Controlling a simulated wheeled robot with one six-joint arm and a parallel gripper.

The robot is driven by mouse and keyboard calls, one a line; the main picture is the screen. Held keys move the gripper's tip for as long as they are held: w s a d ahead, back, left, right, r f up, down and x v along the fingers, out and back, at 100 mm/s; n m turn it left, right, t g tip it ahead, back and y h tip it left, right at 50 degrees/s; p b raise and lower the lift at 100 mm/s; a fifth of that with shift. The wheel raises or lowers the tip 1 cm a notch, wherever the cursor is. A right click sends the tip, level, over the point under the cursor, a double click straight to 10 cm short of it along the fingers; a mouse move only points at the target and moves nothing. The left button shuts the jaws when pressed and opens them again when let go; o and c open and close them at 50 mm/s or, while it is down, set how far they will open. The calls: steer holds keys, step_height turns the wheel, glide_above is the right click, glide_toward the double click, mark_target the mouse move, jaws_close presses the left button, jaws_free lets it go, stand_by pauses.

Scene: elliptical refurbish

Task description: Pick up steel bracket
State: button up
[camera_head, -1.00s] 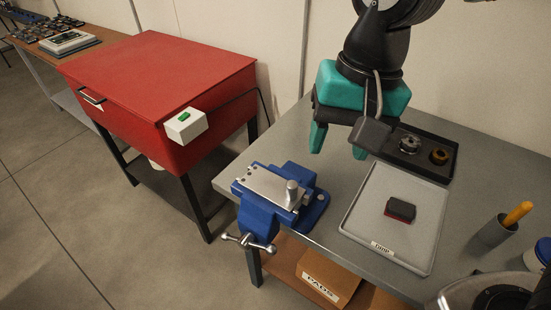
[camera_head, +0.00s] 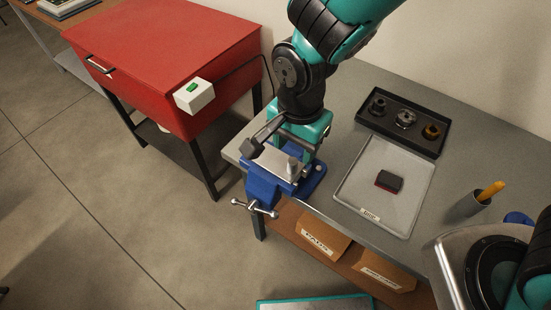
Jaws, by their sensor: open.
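The steel bracket (camera_head: 268,164) looks to be the flat silvery plate with small holes on top of the blue vise (camera_head: 262,187), at the table's left corner. A short metal cylinder (camera_head: 292,166) stands upright at its right end. My gripper (camera_head: 294,150) points down just above the vise, its teal fingers open over the back of the plate. I cannot tell whether the fingers touch the plate. My gripper and the dark block on its wrist hide the plate's rear part.
A grey tray (camera_head: 358,190) with a dark red-edged block (camera_head: 389,181) lies right of the vise. Behind it is a black tray (camera_head: 425,147) with several round parts. A cup (camera_head: 468,208) holds a yellow-handled tool. A red cabinet (camera_head: 200,50) with a switch box (camera_head: 194,96) stands at left.

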mark_target(293, 160)
steer(key=shift+w+a+f+p, duration=0.15)
steer(key=shift+f+p, duration=1.05)
steer(key=shift+f, duration=1.55)
jaws_close()
